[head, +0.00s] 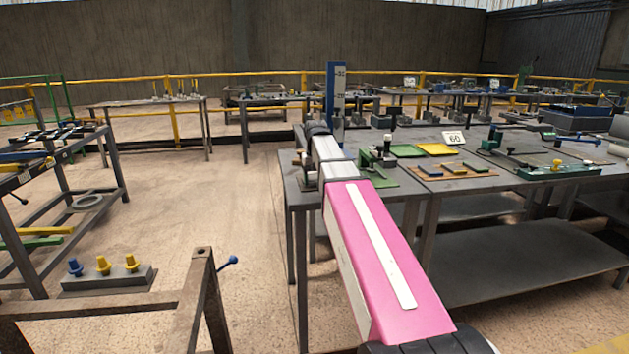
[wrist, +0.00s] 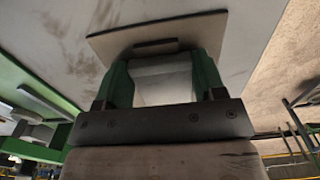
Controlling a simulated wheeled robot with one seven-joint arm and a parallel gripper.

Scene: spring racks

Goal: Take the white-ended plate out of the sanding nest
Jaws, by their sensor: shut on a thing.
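In the wrist view my gripper (wrist: 162,72) has a green finger on each side of a pale grey-white piece (wrist: 165,84), and is shut on it. The piece looks like the white-ended plate, though most of its shape is hidden. Just beyond the fingers is a thin tan board (wrist: 110,45) with a dark strip (wrist: 155,46) along it; it may belong to the sanding nest, but I cannot tell for sure. Whether the held piece touches the board is unclear. In the head view my pink and white arm reaches over the table's left end and hides the gripper.
The grey table (head: 408,193) carries a green fixture (head: 381,178), a green sheet (head: 406,151), a yellow sheet (head: 437,150), tan boards with small plates (head: 453,173) and a "60" sign (head: 453,138). A blue post (head: 330,95) stands behind my arm.

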